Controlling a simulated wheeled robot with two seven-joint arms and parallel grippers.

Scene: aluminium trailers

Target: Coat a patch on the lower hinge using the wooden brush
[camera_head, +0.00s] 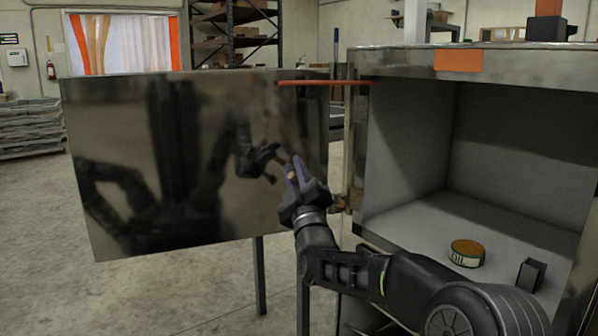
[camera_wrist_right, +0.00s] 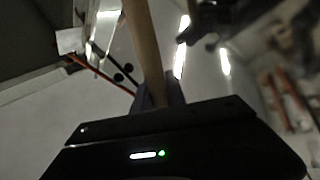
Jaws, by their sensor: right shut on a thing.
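My right gripper (camera_head: 294,172) is in front of the open door's shiny panel, near its hinge side. It is shut on the wooden brush, whose pale handle (camera_wrist_right: 143,45) runs up from between the fingers in the right wrist view. In the head view only a small bit of wood shows at the fingers, and the bristles cannot be made out. The lower hinge (camera_head: 338,204) shows as a small brownish part at the door's edge, just right of and below the gripper. Contact between brush and hinge cannot be seen. My left gripper is not in view.
The open door (camera_head: 120,190) mirrors my arms. The grey cabinet (camera_head: 410,205) at right holds a round labelled tin (camera_head: 467,253) and a small dark box (camera_head: 530,275). An orange-red rod (camera_head: 325,82) spans the door's top near the cabinet. Open floor lies at left.

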